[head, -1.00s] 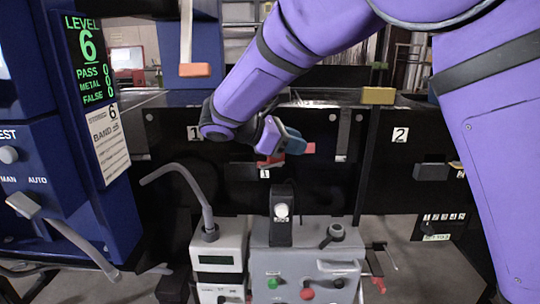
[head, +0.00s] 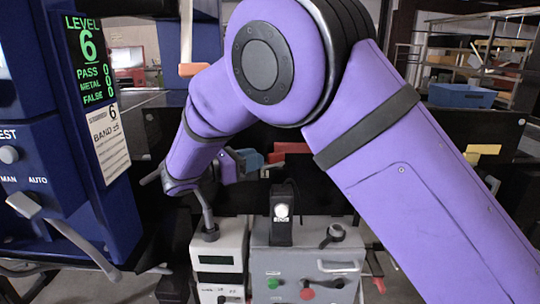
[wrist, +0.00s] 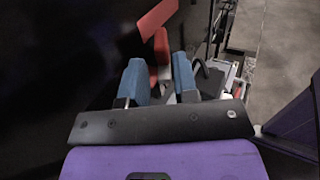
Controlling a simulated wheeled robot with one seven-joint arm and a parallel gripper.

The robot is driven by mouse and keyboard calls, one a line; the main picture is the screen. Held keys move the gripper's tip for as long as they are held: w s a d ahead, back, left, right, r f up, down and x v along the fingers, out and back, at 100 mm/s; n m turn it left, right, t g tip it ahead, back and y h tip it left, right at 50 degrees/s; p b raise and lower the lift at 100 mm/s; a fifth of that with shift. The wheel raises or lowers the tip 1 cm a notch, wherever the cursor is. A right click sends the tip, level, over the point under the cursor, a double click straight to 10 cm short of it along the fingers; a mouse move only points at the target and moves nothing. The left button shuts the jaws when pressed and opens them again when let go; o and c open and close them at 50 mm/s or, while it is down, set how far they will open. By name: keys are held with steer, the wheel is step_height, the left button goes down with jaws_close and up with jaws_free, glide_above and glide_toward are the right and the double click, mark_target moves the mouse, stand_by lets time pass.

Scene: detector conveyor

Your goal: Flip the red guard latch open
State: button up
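The red guard latch (head: 290,150) is on the dark conveyor side panel, partly hidden behind my arm in the head view. In the wrist view a red bar (wrist: 157,16) angles up to the right, with a narrow red tab (wrist: 162,48) hanging below it. My gripper (head: 250,160) has blue fingers and is at the left end of the latch. In the wrist view my gripper (wrist: 159,62) is open, with the fingers apart and the tab between or just beyond their tips. I cannot tell whether either finger touches it.
Below stand a grey control box (head: 325,262) with green and red buttons and a white meter box (head: 218,262). A bent grey rod (head: 207,215) rises near my wrist. The blue detector cabinet (head: 70,190) stands at left.

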mark_target(267, 155)
steer(key=shift+x, duration=2.6)
steer(key=shift+c, duration=0.4)
jaws_close()
